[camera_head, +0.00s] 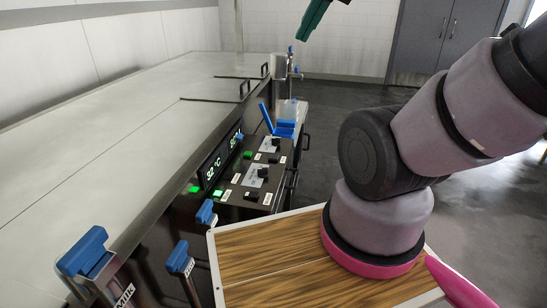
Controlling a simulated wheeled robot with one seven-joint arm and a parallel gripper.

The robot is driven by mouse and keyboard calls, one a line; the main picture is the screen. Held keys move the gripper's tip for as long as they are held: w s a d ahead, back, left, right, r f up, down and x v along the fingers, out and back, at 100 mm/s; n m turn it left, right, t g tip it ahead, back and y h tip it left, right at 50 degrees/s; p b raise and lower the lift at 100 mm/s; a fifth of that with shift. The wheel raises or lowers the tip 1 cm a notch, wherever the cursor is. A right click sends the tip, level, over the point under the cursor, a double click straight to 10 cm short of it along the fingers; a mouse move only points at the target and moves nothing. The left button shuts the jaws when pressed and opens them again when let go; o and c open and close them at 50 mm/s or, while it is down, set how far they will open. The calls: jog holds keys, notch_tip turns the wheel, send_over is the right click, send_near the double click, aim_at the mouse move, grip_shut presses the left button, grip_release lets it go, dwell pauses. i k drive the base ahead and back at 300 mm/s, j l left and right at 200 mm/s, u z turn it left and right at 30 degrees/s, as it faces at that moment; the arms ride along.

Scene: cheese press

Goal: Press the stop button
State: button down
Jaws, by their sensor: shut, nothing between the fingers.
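The control panel (240,178) is dark and sits on the side of the long steel vat. It has two similar groups of controls, each with a black knob, a green button and black buttons. The nearer group has a lit green button (218,194) and a black button (251,196); the farther group has a green button (248,154) and a black button (273,160). The small labels are too small to read, so I cannot tell which is the stop button. My gripper (304,36), with teal fingers, shows at the top edge, shut and empty, well apart from the panel.
The steel vat (110,110) fills the left. Blue-handled levers (82,250) stand at its near end, and a blue lever (284,128) stands beyond the panel. A temperature display (213,172) is beside the controls. Grey floor (345,110) lies open beyond, towards double doors (445,40).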

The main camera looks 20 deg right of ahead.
aim_at(272, 156)
jog(key=i+l+z, duration=0.2)
jog(key=z, duration=0.2)
jog(key=i+l+z, duration=0.2)
jog(key=z, duration=0.2)
jog(key=i+l+z, duration=0.1)
jog(key=i+z, duration=0.15)
jog(key=z, duration=0.15)
